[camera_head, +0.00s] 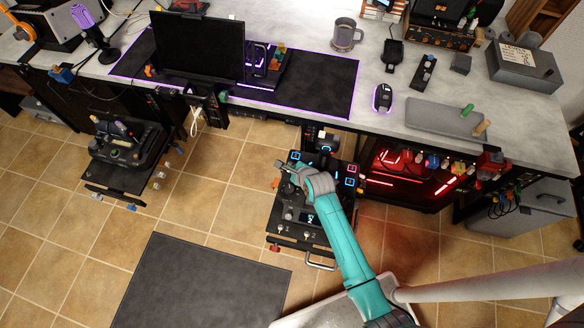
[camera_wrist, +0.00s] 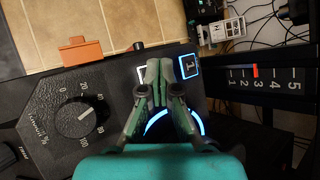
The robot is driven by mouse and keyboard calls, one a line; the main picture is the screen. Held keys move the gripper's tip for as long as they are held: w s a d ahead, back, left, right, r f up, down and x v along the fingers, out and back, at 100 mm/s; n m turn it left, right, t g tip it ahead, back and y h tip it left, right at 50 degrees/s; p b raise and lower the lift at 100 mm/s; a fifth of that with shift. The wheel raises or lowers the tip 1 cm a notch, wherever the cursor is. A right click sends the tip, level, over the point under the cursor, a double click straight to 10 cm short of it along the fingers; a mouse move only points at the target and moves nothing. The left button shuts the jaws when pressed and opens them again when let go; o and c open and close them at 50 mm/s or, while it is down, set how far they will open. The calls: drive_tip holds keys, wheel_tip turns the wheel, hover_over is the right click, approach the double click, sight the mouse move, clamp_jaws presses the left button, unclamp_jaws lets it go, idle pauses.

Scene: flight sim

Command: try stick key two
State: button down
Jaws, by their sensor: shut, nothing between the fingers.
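The black stick unit (camera_head: 310,225) stands on a low mount in front of the desk, with lit square keys on its top. My gripper (camera_head: 284,168) is over its upper left part, by a blue-lit key (camera_head: 295,156). In the wrist view my gripper (camera_wrist: 160,66) is shut and empty, its fingertips between two keys. The key marked 1 (camera_wrist: 189,66) has a blue frame, just right of the tips. A white-framed key (camera_wrist: 143,73) is left of them, partly hidden by a finger, its number not readable. I cannot tell whether the tips touch it.
A dial (camera_wrist: 78,117) marked 0 to 100 is left of my gripper. A scale (camera_wrist: 265,79) numbered 1 to 5 is at right. The grey desk (camera_head: 440,85) rises behind the unit. A second control unit (camera_head: 130,150) stands at left. A dark mat (camera_head: 200,285) covers open floor.

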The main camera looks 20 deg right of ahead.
drive_tip(key=shift+r, duration=0.85)
drive_tip(key=shift+r, duration=2.5)
